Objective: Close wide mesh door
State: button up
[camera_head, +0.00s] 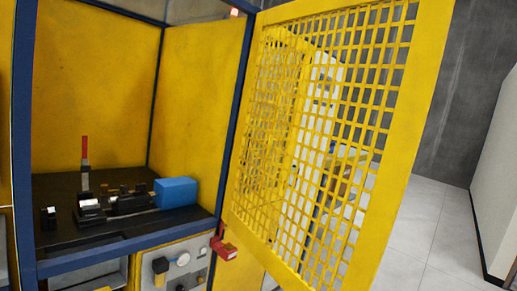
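The wide mesh door (407,145) is a yellow framed panel with a square grid. It stands swung open on the right of the blue-framed cabinet (231,110), its near edge toward me. The cabinet's opening is uncovered, and its yellow inner walls show. A red block-like part (224,248) sits at the blue post near the door's lower left corner; I cannot tell if it is a latch. My gripper does not show in this view.
Inside the cabinet, a black work surface (52,191) carries a blue block (175,192), small black fixtures and a red-topped upright piece (85,160). Below is a panel with a gauge (183,259). Open tiled floor (425,215) lies right of the door, beside a pale wall (496,170).

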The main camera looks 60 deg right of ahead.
aim_at(432, 24)
jog(key=u, duration=2.2)
jog(key=k, duration=2.55)
jog(key=z, duration=2.4)
jog(key=i, duration=0.35)
jog(key=z, duration=0.1)
